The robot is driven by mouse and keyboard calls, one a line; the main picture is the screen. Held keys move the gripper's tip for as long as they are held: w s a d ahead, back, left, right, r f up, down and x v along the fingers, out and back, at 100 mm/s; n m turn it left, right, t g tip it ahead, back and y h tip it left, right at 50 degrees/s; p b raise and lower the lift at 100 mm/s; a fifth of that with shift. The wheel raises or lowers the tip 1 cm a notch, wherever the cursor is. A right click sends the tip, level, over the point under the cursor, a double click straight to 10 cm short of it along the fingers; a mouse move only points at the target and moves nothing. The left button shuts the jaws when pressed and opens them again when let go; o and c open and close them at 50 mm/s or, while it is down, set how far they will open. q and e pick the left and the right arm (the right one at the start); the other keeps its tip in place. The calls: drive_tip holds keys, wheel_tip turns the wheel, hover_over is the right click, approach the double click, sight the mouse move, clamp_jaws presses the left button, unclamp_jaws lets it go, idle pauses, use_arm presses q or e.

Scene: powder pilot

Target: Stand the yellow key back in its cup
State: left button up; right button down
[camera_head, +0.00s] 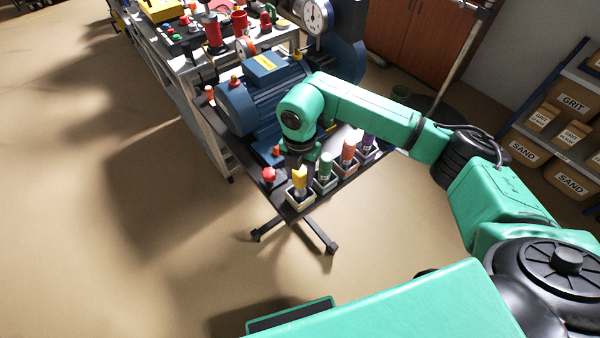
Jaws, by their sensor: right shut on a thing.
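My right gripper (298,167) points down at the near left end of a small dark stand and is shut on the yellow key (299,179). The key looks upright, its upper part between the fingers. Its lower end is at the mouth of the nearest pale, square-rimmed cup (300,204); I cannot tell whether it rests on the cup's floor. My left gripper is not in view.
A green key (325,168), a red key (348,152) and a purple key (367,143) stand in cups to the right. A red knob (268,175) is close on the left. A blue motor (262,100) stands behind. The floor at left is clear.

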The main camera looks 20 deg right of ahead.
drive_tip(key=shift+f+b, duration=0.6)
drive_tip(key=shift+f, duration=0.15)
drive_tip(key=shift+c, duration=1)
unclamp_jaws()
drive_tip(key=shift+r, duration=0.15)
